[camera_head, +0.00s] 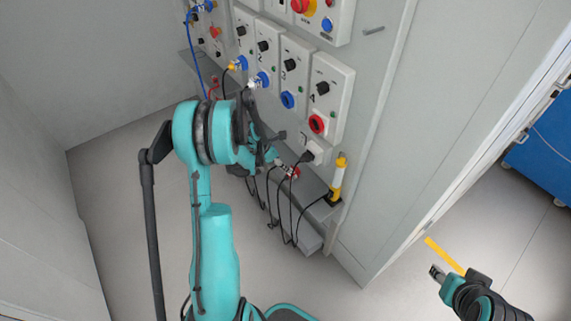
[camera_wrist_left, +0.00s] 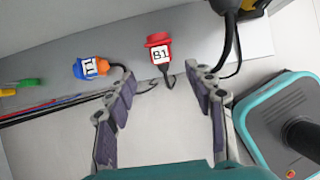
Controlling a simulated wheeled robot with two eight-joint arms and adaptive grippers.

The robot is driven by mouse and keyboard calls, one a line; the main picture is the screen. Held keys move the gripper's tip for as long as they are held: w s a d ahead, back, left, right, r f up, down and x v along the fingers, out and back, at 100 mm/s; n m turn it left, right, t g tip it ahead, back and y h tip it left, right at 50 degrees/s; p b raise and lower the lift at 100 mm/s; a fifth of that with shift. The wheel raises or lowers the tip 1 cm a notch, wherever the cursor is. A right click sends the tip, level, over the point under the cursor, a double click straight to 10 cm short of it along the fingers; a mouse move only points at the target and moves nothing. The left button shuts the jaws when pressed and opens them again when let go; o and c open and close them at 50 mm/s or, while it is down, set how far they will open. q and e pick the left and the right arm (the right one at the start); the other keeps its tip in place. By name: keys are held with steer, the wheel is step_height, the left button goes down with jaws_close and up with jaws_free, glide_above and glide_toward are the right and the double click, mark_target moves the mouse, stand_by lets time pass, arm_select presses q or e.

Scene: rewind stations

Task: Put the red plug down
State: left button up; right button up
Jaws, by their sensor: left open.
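The red plug (camera_wrist_left: 158,42), with a white label reading B1, rests on the grey ledge (camera_wrist_left: 200,35) near its edge, and its dark cable hangs down. It also shows in the head view (camera_head: 292,171). My left gripper (camera_wrist_left: 163,80) is open, with one finger on each side of the plug's cable line. The plug lies just beyond the fingertips, and neither finger appears to touch it. In the head view my left gripper (camera_head: 279,148) is above the ledge, partly hidden by its own arm. My right gripper (camera_head: 437,272) is far to the right, small and empty.
A blue plug (camera_wrist_left: 88,68) lies on the ledge left of the red one. Panels with numbered knobs and sockets (camera_head: 325,100) rise behind. Several cables hang below the ledge.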

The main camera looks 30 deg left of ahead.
arm_select(q)
steer(key=s+d+r+m+y, duration=0.1)
steer(key=s+d+r+m, duration=0.3)
steer(key=d+r+m, duration=0.3)
steer(key=s+d+r+m, duration=0.3)
steer(key=d+r+m, duration=0.25)
steer(key=r, duration=0.35)
steer(key=s+d+r+m+t, duration=0.1)
steer(key=s+d+r+m, duration=0.1)
steer(key=s+d+m, duration=0.2)
steer(key=s+d+r+m+y, duration=0.1)
steer(key=s+d+r+m, duration=0.2)
steer(key=s+m, duration=0.8)
steer(key=d+m, duration=0.2)
steer(key=m, duration=0.2)
steer(key=shift+s+d+t, duration=0.25)
steer(key=shift+t, duration=0.15)
